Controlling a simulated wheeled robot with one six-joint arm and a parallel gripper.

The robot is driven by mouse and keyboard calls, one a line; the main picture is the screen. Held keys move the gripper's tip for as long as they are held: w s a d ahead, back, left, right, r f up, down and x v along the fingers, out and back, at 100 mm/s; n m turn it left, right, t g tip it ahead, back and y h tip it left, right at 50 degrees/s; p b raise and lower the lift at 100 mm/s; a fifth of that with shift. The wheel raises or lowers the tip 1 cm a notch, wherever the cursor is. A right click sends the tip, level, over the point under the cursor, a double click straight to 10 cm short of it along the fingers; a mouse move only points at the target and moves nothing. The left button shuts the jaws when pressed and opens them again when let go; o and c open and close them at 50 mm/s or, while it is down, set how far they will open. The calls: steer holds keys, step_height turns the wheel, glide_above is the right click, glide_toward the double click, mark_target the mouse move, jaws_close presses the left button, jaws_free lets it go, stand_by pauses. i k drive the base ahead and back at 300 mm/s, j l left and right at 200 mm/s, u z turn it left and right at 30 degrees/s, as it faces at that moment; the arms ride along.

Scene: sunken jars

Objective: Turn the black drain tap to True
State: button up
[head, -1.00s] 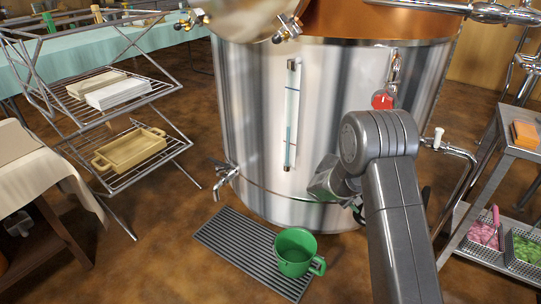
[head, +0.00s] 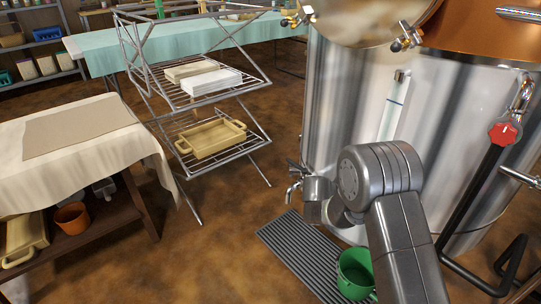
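A small metal tap (head: 294,186) with a dark lever sticks out low on the left side of the big steel tank (head: 335,110). It is the only tap I see there, and I cannot tell for sure that it is the black drain tap. My gripper (head: 316,197) is at the end of my arm, close to the right of this tap in the picture. I cannot tell whether they touch. The fingers are not clear, so I cannot see whether they are open or shut. My arm hides part of the tank's lower wall.
A grey drip grate (head: 290,250) lies on the floor below the tap, with a green mug (head: 352,270) at its right. A wire rack (head: 215,112) and a cloth-covered table (head: 145,145) stand left. A red valve (head: 503,133) and black pipe (head: 470,200) are right. Floor between is open.

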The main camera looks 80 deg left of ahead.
mark_target(303, 170)
steer(key=k+j, duration=0.15)
steer(key=j, duration=0.15)
steer(key=k+j, duration=0.1)
steer(key=j, duration=0.2)
steer(key=k+j+u, duration=0.1)
steer(key=j, duration=0.2)
steer(key=k+j, duration=0.15)
steer(key=j, duration=0.15)
